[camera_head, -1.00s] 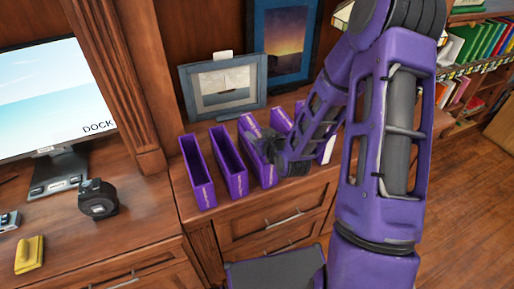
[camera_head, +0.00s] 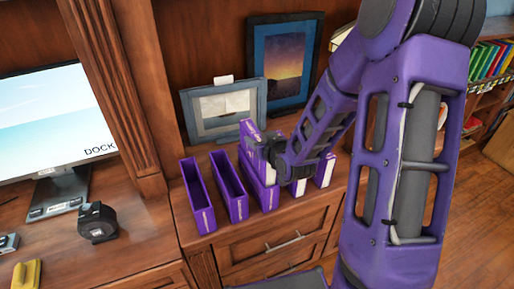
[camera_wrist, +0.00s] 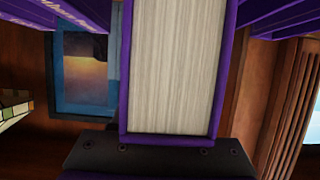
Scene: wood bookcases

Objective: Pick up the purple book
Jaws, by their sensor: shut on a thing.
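The purple book (camera_head: 251,133) is in my gripper (camera_head: 267,153). In the head view it stands upright and raised above a row of narrow purple cases on the cabinet top, over the third case (camera_head: 266,196) from the left. My gripper is shut on it and hides part of it. The book's lower end is hard to make out, so I cannot tell if it is clear of the case. In the wrist view the book (camera_wrist: 175,65) fills the middle, pale page edges framed by purple covers, close to the gripper body.
Two open purple cases (camera_head: 200,200) stand to the left; purple items with white edges (camera_head: 325,171) stand to the right, partly behind my arm. A framed boat picture (camera_head: 225,106) and a blue-framed sunset picture (camera_head: 283,62) stand behind. A monitor (camera_head: 55,115) is at left.

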